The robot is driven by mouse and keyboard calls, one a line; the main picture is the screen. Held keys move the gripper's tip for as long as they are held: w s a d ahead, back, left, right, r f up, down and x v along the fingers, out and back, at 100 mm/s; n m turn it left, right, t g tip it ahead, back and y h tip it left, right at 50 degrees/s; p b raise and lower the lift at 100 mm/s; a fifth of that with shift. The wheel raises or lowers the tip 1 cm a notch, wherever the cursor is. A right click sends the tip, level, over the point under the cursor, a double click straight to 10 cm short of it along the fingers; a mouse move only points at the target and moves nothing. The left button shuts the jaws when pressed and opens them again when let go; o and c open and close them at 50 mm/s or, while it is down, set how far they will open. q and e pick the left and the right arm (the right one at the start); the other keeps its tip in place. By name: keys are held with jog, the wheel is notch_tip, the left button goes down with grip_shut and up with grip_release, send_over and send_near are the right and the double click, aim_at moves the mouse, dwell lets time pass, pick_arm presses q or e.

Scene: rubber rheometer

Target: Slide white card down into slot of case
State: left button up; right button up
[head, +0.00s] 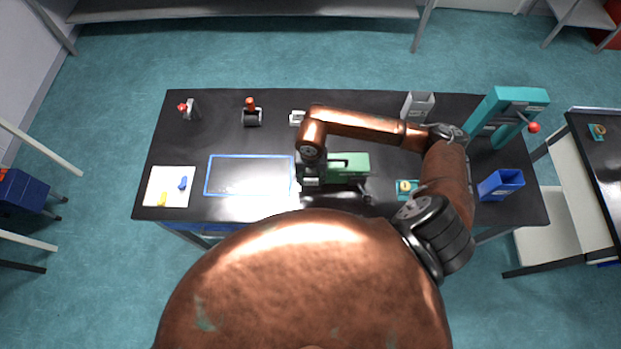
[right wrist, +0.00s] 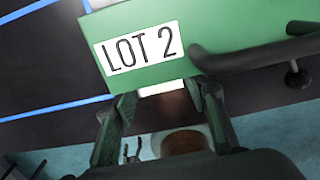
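The green case (head: 352,163) stands on the black table, right of the blue outlined rectangle. In the right wrist view the case (right wrist: 235,18) fills the top and bears a white "LOT 2" label (right wrist: 139,47) and a dark handle. My right gripper (right wrist: 161,102) is at the case's lower edge in that view, its two fingers spread apart. Between them a small white patch (right wrist: 162,88) shows; it may be the white card, but I cannot tell, nor whether it sits in the slot. In the head view my right wrist (head: 310,152) hides the case's left end. My left gripper is out of view.
Small red-knobbed devices (head: 251,113) stand behind. A teal press (head: 488,112), blue bin (head: 499,187) and grey holder (head: 417,106) stand right.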

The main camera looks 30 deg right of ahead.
jog(key=shift+o, duration=1.2)
jog(key=shift+r, duration=0.3)
notch_tip(320, 180, up, 12)
jog(key=b, duration=0.1)
jog(key=shift+b, duration=0.4)
jog(key=shift+f, duration=0.15)
